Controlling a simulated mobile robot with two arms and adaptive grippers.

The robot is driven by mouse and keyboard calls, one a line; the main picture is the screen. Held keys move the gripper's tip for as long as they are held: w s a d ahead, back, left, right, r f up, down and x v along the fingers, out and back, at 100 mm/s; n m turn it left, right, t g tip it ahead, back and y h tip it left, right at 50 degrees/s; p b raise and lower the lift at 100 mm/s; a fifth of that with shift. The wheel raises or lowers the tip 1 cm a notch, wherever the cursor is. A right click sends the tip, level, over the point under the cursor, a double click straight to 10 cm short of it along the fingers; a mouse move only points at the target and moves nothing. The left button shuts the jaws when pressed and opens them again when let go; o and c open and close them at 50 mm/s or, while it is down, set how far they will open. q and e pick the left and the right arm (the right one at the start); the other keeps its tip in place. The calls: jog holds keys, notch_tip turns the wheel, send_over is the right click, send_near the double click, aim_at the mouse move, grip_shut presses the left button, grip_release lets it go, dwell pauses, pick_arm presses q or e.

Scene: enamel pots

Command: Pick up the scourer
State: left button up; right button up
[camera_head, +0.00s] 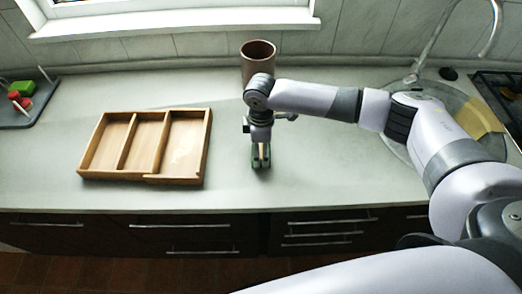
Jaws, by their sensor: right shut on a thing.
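My right gripper (261,154) points down at the front middle of the counter, right of the wooden tray. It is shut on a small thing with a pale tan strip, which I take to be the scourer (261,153). The dark green fingers hide most of it. It is at or just above the counter top; I cannot tell if it touches. My left gripper is not in view.
A wooden tray (123,143) with three compartments, seemingly empty, lies to the left. A brown cylindrical pot (247,68) stands behind the gripper. A dark board (38,105) with green and red items is far left. A sink (398,146) and hob (503,93) are right.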

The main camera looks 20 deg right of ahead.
aim_at(261, 149)
notch_tip(261, 149, up, 19)
jog(key=b, duration=0.3)
jog(key=o, duration=0.6)
jog(key=c, duration=0.5)
jog(key=shift+o, duration=0.2)
jog(key=s+d+f+m, duration=0.2)
jog(key=s+m, duration=0.5)
jog(key=s+d+f+m, duration=0.2)
jog(key=s+f+m, duration=0.1)
jog(key=s+m, duration=0.4)
jog(key=shift+f, duration=0.15)
